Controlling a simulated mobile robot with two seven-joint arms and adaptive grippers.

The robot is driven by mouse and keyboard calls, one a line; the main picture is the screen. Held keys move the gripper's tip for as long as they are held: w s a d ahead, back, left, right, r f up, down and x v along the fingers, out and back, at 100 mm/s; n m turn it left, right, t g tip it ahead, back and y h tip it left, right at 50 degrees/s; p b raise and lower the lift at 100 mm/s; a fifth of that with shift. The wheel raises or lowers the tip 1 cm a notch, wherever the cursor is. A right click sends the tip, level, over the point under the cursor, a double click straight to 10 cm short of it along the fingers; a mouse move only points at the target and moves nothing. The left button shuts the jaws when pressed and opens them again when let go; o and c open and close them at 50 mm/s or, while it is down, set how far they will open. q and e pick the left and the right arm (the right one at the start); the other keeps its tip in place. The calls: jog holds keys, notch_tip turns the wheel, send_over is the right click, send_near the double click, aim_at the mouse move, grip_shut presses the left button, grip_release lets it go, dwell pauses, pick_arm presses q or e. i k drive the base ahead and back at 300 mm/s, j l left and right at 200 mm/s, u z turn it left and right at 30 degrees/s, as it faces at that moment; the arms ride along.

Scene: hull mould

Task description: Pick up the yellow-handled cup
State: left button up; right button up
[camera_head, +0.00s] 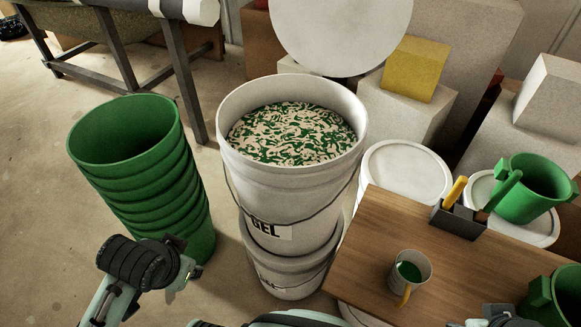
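The yellow-handled cup (424,273) is pale grey with green contents inside. It stands upright on the wooden table (372,240), near its front edge at lower right, with its yellow handle facing the bottom of the picture. My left gripper (186,272) is at lower left, in front of the green buckets and far from the cup. Its fingers are small and dark, and their opening is unclear. My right gripper (497,318) shows only partly at the bottom edge, right of the cup and apart from it. Its fingertips cannot be made out.
A stack of green buckets (150,190) stands at left. White buckets (285,195), the top one holding green-and-pale contents, stand left of the table. A grey holder (458,222) with handled tools is on the table. Green containers (530,200) (555,300) stand at right.

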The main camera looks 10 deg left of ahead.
aim_at(412, 269)
jog(key=z, duration=0.75)
